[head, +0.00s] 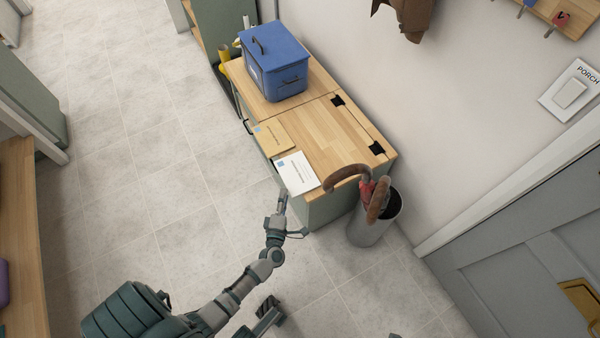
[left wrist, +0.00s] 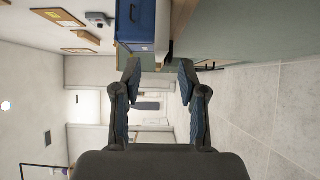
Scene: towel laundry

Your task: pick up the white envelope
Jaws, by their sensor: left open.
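The white envelope (head: 297,172) lies flat on the front end of the wooden-topped cabinet (head: 335,135) in the head view. It carries a small blue mark and printed text. A tan envelope (head: 273,136) lies just behind it. My left gripper (head: 284,208) is beside the cabinet's near end, just short of the white envelope and apart from it. In the left wrist view its two fingers (left wrist: 158,82) are spread with nothing between them. The white envelope cannot be made out in the left wrist view. My right gripper does not show.
A blue lidded box (head: 275,65) stands on the cabinet's far end and shows in the left wrist view (left wrist: 137,22). A grey umbrella stand (head: 373,228) with brown curved handles (head: 345,175) stands close to the cabinet's near right corner. The tiled floor at left is clear.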

